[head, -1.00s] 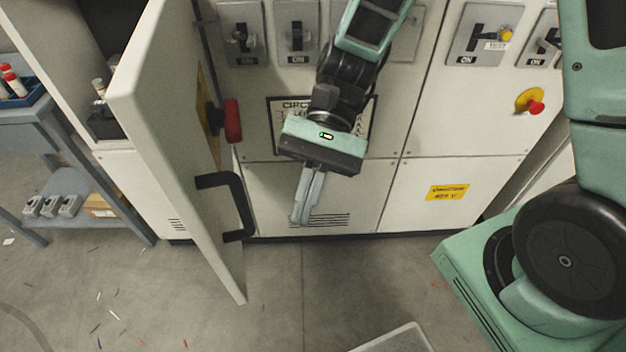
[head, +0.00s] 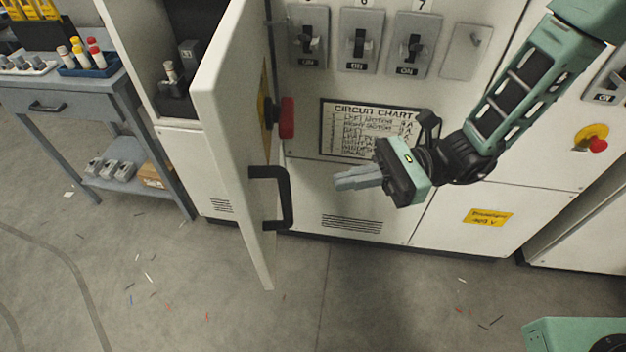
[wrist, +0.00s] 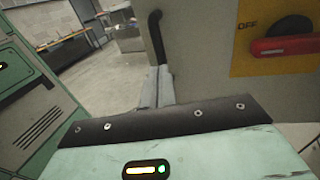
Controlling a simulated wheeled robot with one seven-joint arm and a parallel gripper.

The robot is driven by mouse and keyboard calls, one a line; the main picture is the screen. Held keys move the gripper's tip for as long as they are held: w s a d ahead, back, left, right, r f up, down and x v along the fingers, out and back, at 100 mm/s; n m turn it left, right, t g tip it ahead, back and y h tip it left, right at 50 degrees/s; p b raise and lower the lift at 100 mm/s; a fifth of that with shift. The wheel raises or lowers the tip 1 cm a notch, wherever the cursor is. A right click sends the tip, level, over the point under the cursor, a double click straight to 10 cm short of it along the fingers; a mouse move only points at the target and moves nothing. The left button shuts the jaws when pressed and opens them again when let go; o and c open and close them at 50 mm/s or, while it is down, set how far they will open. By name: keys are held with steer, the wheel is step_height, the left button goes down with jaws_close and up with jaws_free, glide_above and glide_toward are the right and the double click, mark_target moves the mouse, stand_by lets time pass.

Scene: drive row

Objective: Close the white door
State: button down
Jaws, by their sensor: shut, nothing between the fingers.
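The white door (head: 232,150) stands open, swung out from the cabinet at the left of the head view. Its black handle (head: 284,197) and red switch knob (head: 287,118) are on the face toward my arm. My gripper (head: 338,180) is shut and empty, to the right of the handle, pointing left toward the door. In the wrist view the shut fingers (wrist: 157,87) reach toward the door (wrist: 205,60), with the black handle (wrist: 157,36) beyond them and the red knob (wrist: 285,45) at the right. I cannot tell if the fingertips touch the door.
The open compartment (head: 190,50) behind the door holds fuse-like parts. A grey workbench (head: 62,95) with trays stands at the left. Cabinet fronts with switches (head: 361,40) and a circuit chart (head: 368,132) are behind my gripper. The floor (head: 330,310) in front is mostly clear.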

steer(key=p+x, duration=0.1)
steer(key=x, duration=0.5)
steer(key=shift+a, duration=0.3)
steer(key=shift+s, duration=0.1)
